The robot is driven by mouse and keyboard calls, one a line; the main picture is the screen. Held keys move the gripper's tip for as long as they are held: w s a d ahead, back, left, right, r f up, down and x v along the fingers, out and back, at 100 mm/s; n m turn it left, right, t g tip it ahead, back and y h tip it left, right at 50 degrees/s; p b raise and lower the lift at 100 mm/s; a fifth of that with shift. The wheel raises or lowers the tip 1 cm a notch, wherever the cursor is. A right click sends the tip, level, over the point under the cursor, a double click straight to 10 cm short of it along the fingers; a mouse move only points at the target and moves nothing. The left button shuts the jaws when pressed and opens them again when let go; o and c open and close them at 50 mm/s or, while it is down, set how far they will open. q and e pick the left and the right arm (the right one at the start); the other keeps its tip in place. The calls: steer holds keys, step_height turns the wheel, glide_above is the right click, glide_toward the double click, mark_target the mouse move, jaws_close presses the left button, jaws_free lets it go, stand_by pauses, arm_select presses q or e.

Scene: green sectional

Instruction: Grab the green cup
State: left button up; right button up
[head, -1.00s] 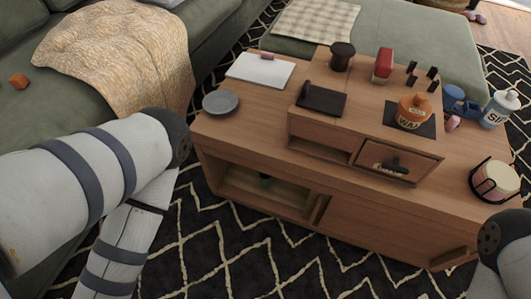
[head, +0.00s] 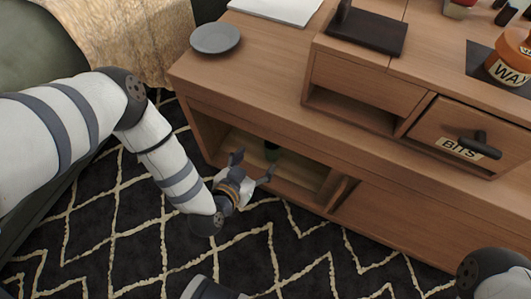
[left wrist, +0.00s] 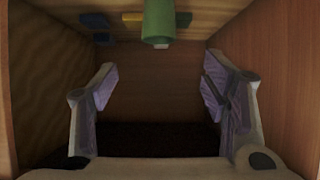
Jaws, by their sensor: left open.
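The green cup (head: 271,151) is inside the open lower compartment of the wooden cabinet (head: 300,112). Only a small dark part of it shows in the head view, behind my left gripper. In the left wrist view the green cup (left wrist: 158,22) is at the top centre, cut off by the frame edge. My left gripper (head: 252,168) is open and empty at the compartment's opening, in front of the cup and apart from it. Its spread fingers (left wrist: 158,80) also show in the left wrist view, with the cup between them in picture width. My right gripper is out of view.
Compartment walls flank the fingers on both sides in the left wrist view. Small blue (left wrist: 125,38) and yellow (left wrist: 132,18) pieces lie near the cup. A grey plate (head: 215,38) and a drawer (head: 465,140) are above. Patterned rug (head: 120,240) lies before the cabinet.

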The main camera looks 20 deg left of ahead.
mark_target(271, 147)
arm_select(q)
steer(key=b+x, duration=0.2)
steer(key=x, duration=0.2)
steer(key=b+x, duration=0.3)
steer(key=x, duration=0.1)
steer(key=f+b+x, duration=0.1)
steer(key=b+x, duration=0.1)
steer(key=x, duration=0.2)
steer(key=shift+s+d, duration=0.1)
steer(key=shift+s, duration=0.15)
steer(key=shift+w+f, duration=0.1)
steer(key=shift+w, duration=0.1)
steer(key=shift+s, duration=0.1)
steer(key=c, duration=1.3)
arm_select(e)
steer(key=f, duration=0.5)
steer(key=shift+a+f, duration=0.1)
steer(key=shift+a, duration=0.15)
